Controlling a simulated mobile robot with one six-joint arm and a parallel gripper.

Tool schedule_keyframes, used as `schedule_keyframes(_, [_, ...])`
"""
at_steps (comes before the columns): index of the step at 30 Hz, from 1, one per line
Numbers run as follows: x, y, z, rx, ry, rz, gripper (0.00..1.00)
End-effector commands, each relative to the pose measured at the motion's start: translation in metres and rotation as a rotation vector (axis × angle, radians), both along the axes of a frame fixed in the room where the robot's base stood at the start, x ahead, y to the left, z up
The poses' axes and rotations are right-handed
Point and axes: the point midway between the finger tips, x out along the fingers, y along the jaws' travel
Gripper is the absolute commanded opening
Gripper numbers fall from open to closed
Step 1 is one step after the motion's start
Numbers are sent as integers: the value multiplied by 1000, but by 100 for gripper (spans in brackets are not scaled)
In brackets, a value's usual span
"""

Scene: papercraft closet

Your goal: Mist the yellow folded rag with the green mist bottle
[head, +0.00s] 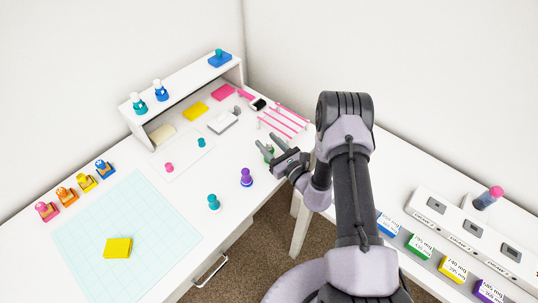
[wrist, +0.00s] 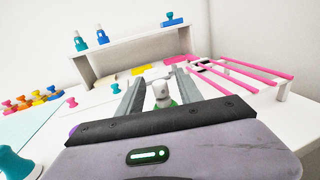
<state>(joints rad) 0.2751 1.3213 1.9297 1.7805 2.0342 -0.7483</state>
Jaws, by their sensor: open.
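The yellow folded rag (head: 118,247) lies flat on the light grid mat (head: 80,222) at the lower left in the head view. My gripper (head: 269,148) is open over the right part of the desk, with its fingers pointing toward the back. In the wrist view, the green mist bottle (wrist: 161,101), with a white top, stands upright between the two open fingers of my gripper (wrist: 160,82). A clear hold is not visible. In the head view, the bottle is mostly hidden by the fingers and only a bit of green shows.
A white shelf (head: 185,85) carries a teal bottle (head: 140,104) and a blue bottle (head: 161,91). A pink-barred rack (head: 284,121) stands close behind my gripper. Purple (head: 246,178) and teal (head: 213,202) knobbed pieces stand on the desk. Several coloured stamps line the mat's far edge.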

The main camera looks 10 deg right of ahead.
Motion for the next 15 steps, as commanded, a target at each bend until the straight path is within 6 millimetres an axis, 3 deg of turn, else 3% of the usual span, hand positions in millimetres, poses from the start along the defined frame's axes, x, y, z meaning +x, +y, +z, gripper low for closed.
schedule_keyframes(2, [0,0,0,0,0,0,43])
schedule_keyframes(6, [0,0,0,0,0,0,15])
schedule_keyframes(9, [-1,0,0,0,0,0,0])
schedule_keyframes(15, [-1,0,0,-1,0,0,0])
